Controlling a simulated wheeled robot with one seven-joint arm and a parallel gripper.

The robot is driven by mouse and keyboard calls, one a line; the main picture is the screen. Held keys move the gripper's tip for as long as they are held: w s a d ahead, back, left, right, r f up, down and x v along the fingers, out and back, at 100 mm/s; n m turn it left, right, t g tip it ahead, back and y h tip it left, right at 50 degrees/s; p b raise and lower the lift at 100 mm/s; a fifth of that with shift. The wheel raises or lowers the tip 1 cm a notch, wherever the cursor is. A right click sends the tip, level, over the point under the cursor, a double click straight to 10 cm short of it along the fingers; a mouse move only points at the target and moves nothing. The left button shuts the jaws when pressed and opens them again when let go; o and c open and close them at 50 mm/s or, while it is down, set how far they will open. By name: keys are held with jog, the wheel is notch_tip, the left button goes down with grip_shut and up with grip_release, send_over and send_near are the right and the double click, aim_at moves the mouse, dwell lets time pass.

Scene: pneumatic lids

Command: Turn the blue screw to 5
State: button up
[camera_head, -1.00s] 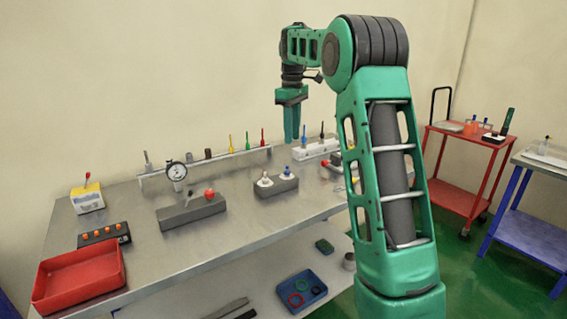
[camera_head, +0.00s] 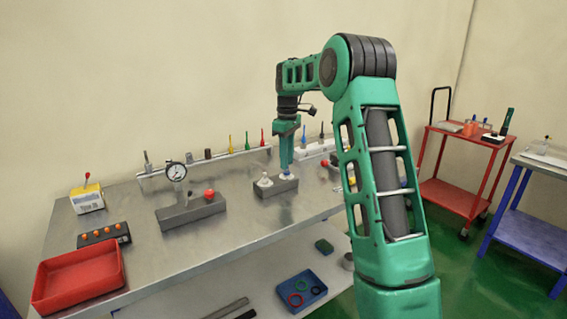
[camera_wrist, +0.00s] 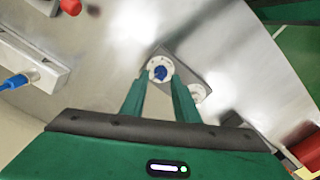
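The blue screw (camera_wrist: 161,72) sits in the centre of a round white dial (camera_wrist: 154,63) on a grey block (camera_wrist: 184,60). In the head view the grey block (camera_head: 262,191) stands on the workbench, and the blue screw is largely hidden by my fingers. My gripper (camera_wrist: 161,80) points down over the blue screw. Its two green fingers are apart, one on each side of the screw in the wrist view. I cannot tell whether they touch it. A second dial, with a white screw (camera_head: 264,178), is beside it on the same block. The dial's numbers are too small to read.
A grey block with a pressure gauge (camera_head: 176,172) and a red knob (camera_head: 209,193) stands to the left. A rail with several coloured tools (camera_head: 247,143) runs along the back. A red tray (camera_head: 78,281) is at the front left. The bench between has free room.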

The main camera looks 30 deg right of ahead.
jog(key=shift+f, duration=0.35)
grip_shut()
jog(key=shift+a, duration=0.25)
jog(key=shift+d, duration=0.15)
